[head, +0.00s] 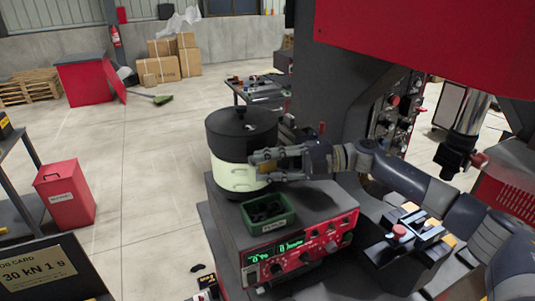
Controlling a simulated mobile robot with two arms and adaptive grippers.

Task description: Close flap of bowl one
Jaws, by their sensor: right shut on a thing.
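Bowl one appears to be the drum-shaped bowl feeder (231,175) near the middle of the head view, with a black upper part (240,125) and a pale green-white band below. It stands upright on a grey and red control unit. My right gripper (256,161) reaches in from the right at the drum's near right side, level with the band. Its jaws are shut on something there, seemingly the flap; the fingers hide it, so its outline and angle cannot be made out. My left gripper is out of view.
A green bin (267,222) with dark parts sits on the unit (310,213), close below my right gripper. A red machine body (420,40) overhangs at upper right. A box with a red button (398,232) stands at right. Open floor (150,180) lies to the left.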

